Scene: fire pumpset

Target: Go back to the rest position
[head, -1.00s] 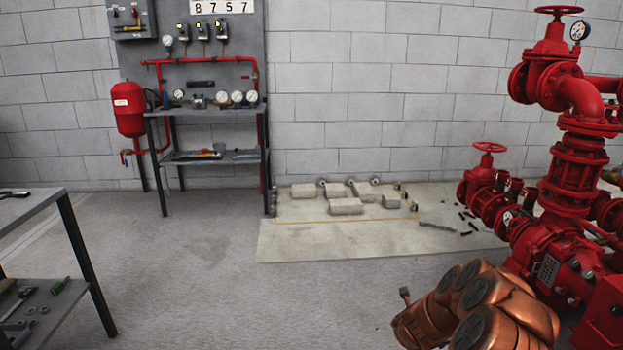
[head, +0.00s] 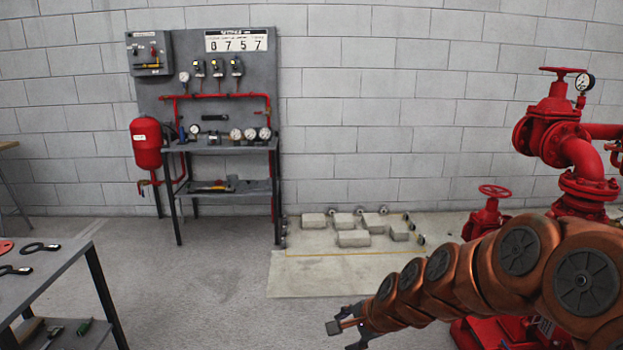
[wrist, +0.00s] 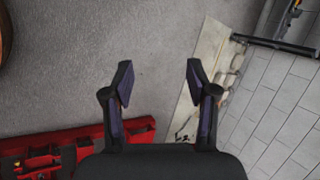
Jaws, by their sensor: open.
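My gripper (wrist: 157,85) is open and empty in the wrist view, its two dark fingers apart over bare grey floor. In the head view my gripper (head: 346,336) shows at the end of my copper-coloured arm, low in the picture and left of the red pumpset. It is partly cut off by the bottom edge there. Nothing is between the fingers.
The red pumpset (head: 562,130) stands at the right, partly hidden by my arm. A pale slab (head: 300,275) with several blocks lies by the wall. A grey instrument bench (head: 225,147) stands at the back left, a tool table (head: 60,275) at the front left. Floor between is clear.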

